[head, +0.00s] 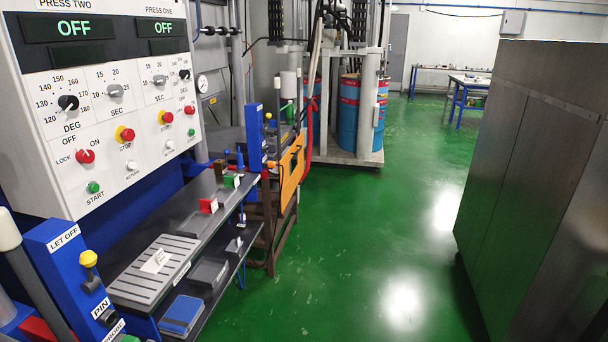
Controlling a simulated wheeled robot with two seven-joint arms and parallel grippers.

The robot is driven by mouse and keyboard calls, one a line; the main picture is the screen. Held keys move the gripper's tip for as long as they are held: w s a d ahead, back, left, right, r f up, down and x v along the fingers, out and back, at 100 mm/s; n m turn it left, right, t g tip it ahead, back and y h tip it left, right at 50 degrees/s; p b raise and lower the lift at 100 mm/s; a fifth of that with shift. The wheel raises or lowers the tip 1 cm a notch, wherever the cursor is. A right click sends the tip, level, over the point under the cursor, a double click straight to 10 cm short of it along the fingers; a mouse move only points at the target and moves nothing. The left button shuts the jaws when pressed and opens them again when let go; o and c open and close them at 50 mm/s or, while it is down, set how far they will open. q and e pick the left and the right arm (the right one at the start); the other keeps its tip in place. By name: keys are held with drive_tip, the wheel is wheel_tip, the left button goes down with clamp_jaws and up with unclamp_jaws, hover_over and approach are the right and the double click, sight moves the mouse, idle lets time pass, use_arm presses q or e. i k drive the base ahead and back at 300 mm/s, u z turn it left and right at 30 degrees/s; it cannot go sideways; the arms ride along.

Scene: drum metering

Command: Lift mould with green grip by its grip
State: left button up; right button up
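A small green block (231,181) with a white label stands on the dark bench at the left, near its far end. I cannot tell from here whether it is the grip of the mould; no mould body shows clearly under it. A second green bit (130,339) shows at the bottom edge, mostly cut off, beside the blue "LET OFF" post. A red block (208,205) with a white label sits on the bench, nearer than the green block. Neither of my grippers is in view.
A grey slatted plate (154,272) lies on the bench; a blue block (181,314) is on the lower shelf. The press panel (110,100) reads OFF twice. A large metal cabinet (535,180) stands right. Green floor (350,240) between is clear; blue drums (349,115) stand behind.

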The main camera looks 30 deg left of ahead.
sight(223, 195)
drive_tip(key=i, duration=2.1)
drive_tip(key=u, duration=1.15)
drive_tip(key=i, duration=1.7)
drive_tip(key=u, duration=1.05)
